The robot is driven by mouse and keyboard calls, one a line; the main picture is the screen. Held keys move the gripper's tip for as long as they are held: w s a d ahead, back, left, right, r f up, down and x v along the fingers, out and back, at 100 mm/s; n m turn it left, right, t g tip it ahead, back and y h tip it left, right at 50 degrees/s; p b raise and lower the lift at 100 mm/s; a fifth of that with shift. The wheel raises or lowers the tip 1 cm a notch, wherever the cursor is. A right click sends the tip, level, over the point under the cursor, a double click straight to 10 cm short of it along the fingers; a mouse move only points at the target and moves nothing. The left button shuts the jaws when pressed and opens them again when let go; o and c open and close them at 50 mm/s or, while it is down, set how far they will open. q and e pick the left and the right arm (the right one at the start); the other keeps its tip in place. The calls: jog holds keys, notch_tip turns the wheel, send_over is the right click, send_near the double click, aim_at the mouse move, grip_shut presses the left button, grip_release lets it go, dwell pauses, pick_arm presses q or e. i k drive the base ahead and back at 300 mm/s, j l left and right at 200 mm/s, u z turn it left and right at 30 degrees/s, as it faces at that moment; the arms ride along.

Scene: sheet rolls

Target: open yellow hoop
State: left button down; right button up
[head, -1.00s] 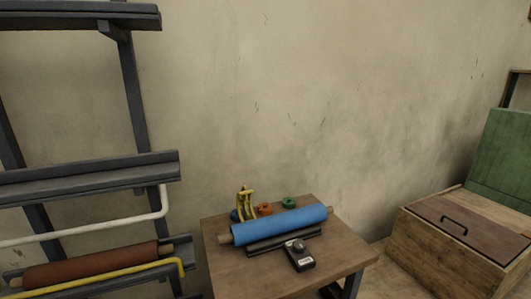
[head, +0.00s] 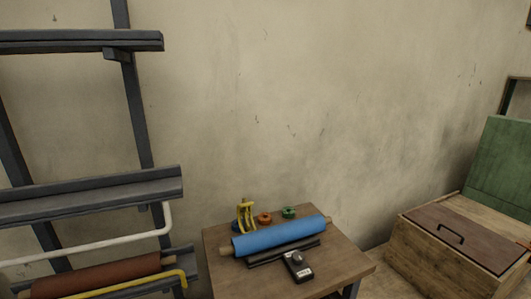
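A yellow hoop (head: 130,286) runs across the front of the lower rack shelf at the lower left, its bent end at the right. It passes in front of a dark red roll (head: 95,275) lying on that shelf. A white hoop (head: 95,247) of the same form crosses the rack above it, in front of the middle shelf. Neither of my grippers shows in the head view.
A wooden table (head: 335,275) holds a blue roll (head: 280,236), a dark bar, a small black device (head: 298,266), a yellow clamp-like tool (head: 245,216) and orange and green rings.

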aim_at(243, 209)
jog(key=l+z, duration=0.1)
jog(key=l, duration=0.3)
jog(key=i+l, duration=0.15)
jog(key=l, duration=0.25)
jog(key=i+l+z, duration=0.15)
jog(key=l, duration=0.2)
jog(key=l+z, duration=0.1)
jog(key=l, duration=0.3)
